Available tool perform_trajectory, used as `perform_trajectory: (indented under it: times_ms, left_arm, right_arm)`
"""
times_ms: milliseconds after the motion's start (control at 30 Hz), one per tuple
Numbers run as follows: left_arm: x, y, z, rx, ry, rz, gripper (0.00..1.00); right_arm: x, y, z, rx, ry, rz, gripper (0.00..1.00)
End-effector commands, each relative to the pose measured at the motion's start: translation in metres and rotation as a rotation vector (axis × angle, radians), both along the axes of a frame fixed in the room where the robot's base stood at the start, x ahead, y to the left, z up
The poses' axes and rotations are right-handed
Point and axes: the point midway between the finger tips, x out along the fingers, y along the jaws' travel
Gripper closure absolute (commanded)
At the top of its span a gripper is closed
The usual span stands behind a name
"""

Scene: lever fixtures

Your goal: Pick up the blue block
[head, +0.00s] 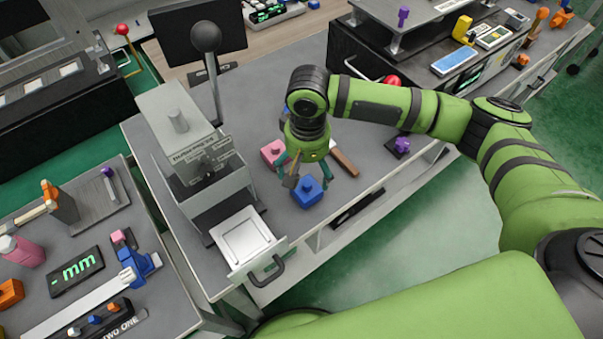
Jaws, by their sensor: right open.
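The blue block (307,192) lies on the grey counter, near its front edge, with a small knob on top. My right gripper (318,181) reaches down over it from above, fingers spread. One finger shows at the block's upper left and the other to its right. I cannot tell whether either finger touches the block. My left gripper is not in view.
A pink block (273,152) lies just behind the blue one, left of my gripper. A brown bar (345,162) lies to the right. A grey machine (187,150) with a white tray (243,237) stands at left. A purple piece (402,143) sits farther right.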

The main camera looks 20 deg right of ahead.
Motion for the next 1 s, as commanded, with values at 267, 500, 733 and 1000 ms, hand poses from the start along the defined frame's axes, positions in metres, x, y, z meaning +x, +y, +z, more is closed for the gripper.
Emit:
perform_trajectory:
  times_ms: [267, 500, 733, 1000]
  left_arm:
    - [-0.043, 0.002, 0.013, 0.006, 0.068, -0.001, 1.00]
    - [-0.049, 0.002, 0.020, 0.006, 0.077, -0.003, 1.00]
    - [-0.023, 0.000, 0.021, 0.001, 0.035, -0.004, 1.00]
    - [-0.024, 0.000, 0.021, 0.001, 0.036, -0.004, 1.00]
  right_arm:
    - [0.000, 0.000, -0.029, -0.003, 0.003, 0.001, 0.06]
    - [0.000, 0.000, -0.063, -0.002, 0.001, 0.001, 0.06]
    - [0.000, 0.001, -0.067, 0.000, 0.000, 0.003, 0.06]
    - [0.000, 0.001, -0.067, -0.001, 0.001, 0.002, 0.89]
